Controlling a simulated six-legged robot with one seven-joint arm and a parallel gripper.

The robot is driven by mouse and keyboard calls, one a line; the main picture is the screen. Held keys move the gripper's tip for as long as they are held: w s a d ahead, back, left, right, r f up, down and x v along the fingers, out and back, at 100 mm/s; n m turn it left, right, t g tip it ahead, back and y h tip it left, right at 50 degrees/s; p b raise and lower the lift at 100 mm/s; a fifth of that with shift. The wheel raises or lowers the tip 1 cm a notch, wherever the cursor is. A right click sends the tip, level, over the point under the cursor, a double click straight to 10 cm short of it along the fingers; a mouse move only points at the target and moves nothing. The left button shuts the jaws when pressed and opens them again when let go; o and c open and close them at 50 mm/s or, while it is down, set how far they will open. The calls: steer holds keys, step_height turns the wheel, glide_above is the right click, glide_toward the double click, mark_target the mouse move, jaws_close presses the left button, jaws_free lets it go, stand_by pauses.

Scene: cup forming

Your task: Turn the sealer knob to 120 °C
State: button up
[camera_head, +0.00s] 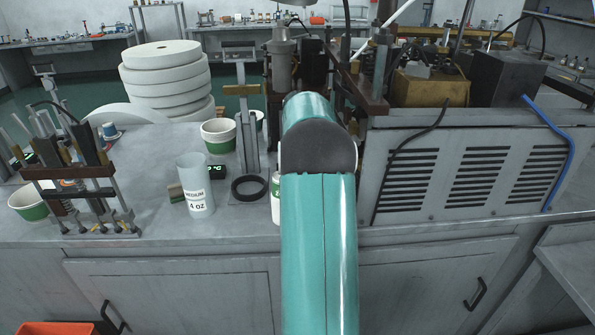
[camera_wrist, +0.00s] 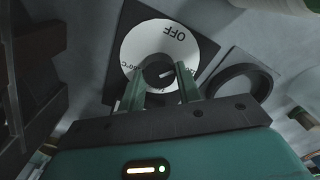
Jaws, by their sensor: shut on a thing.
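The sealer knob (camera_wrist: 157,69) is a small dark round knob with a light pointer mark, at the middle of a white dial (camera_wrist: 140,44). The dial shows OFF at its upper right and a partly covered °C mark at its left. My gripper (camera_wrist: 160,79) has one finger on each side of the knob and is shut on it. The fingers hide the dial's lower part, so the exact setting cannot be read. In the head view, my teal arm reaches over the bench; the knob and gripper are hidden.
A dark ring (camera_wrist: 239,84) lies beside the dial; it also shows in the head view (camera_head: 248,189). A vented cabinet (camera_head: 465,165) is at right.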

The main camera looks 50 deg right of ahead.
steer(key=m, duration=0.3)
steer(key=shift+m, duration=2.3)
steer(key=o, duration=1)
step_height(320, 180, up, 14)
